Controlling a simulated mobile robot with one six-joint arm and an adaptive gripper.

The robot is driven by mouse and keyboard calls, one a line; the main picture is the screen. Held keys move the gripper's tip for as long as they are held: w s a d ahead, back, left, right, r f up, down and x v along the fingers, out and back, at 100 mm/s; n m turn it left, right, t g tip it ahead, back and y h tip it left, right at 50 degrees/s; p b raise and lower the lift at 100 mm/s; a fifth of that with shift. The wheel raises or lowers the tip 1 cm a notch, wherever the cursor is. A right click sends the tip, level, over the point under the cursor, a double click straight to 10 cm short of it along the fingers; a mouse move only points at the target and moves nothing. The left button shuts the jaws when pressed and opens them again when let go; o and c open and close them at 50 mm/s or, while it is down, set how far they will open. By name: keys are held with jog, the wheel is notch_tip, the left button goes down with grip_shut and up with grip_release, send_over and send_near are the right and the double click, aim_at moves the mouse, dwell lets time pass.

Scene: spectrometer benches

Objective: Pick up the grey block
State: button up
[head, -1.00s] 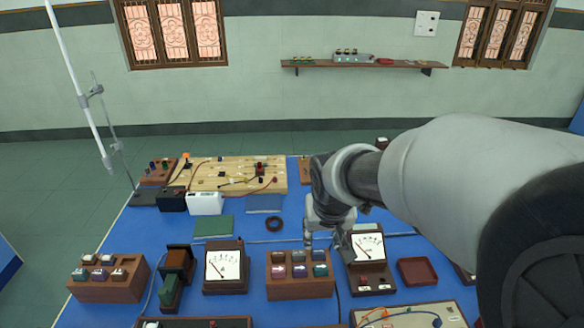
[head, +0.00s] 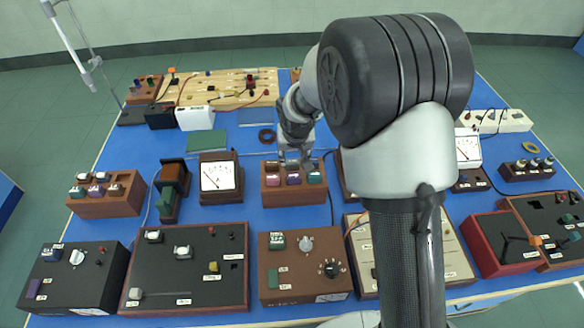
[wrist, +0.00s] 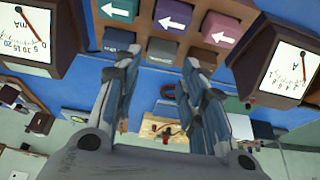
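A brown wooden rack (head: 291,196) holds two rows of blocks. Its near row has pink, purple and teal blocks with white arrows. In the wrist view, a grey block (wrist: 162,52) sits in the middle of the far row, between my finger tips. My gripper (head: 296,158) is over the rack's far side, pointing down. It also shows in the wrist view (wrist: 166,72), fingers apart and empty.
A second block rack (head: 106,206) is further left. Control boxes (head: 304,268) line the near edge. Blue table shows behind the rack.

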aim_at(292, 161)
jog(key=b+x, duration=0.1)
jog(key=x, duration=0.2)
jog(key=b+x, duration=0.1)
jog(key=x, duration=0.2)
jog(key=shift+w+a+r, duration=0.1)
jog(key=shift+w+r, duration=0.1)
jog(key=shift+w, duration=0.1)
jog(key=shift+c, duration=0.4)
jog(key=shift+r, duration=0.1)
jog(key=c, duration=0.6)
jog(key=shift+r+p, duration=4.2)
jog(key=shift+r, duration=7.25)
